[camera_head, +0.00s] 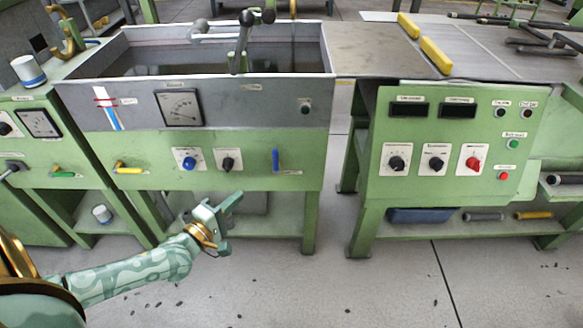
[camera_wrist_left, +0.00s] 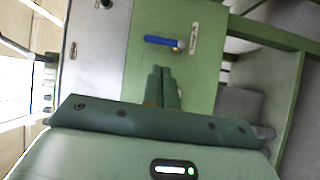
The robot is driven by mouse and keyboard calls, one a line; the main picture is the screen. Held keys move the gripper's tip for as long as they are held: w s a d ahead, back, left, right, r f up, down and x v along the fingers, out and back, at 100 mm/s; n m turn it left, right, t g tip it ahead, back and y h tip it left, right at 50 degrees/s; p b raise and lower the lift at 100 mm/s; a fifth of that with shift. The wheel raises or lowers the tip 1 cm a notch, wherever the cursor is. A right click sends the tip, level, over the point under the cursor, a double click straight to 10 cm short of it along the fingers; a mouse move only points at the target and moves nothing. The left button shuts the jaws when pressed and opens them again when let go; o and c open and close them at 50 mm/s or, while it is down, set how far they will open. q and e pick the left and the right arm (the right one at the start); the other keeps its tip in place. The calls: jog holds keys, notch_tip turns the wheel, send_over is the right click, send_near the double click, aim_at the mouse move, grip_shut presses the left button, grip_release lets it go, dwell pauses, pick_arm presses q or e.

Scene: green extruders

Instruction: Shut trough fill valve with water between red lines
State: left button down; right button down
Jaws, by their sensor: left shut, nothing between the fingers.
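The grey trough (camera_head: 228,104) stands on a green frame, with a dark inside. A level gauge (camera_head: 109,112) with red lines is on its front left; blue shows in its tube, but its exact height against the lines is too small to tell. A blue valve handle (camera_head: 275,160) hangs vertically on the green panel below; it also shows in the left wrist view (camera_wrist_left: 162,42). A yellow valve handle (camera_head: 129,170) lies horizontally at the panel's left. The labels are unreadable. My left gripper (camera_head: 237,198) is shut and empty, below and left of the blue handle, apart from it.
A blue knob (camera_head: 189,163) and a black knob (camera_head: 228,164) sit on the panel. A green control cabinet (camera_head: 450,145) stands to the right. A white cup (camera_head: 28,71) is on the left machine.

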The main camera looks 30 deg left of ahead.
aim_at(274, 160)
pick_arm(q)
jog(key=shift+a+n, duration=0.15)
jog(key=shift+n, duration=0.15)
pick_arm(e)
jog(key=shift+w+a, duration=0.15)
jog(key=shift+a, duration=0.05)
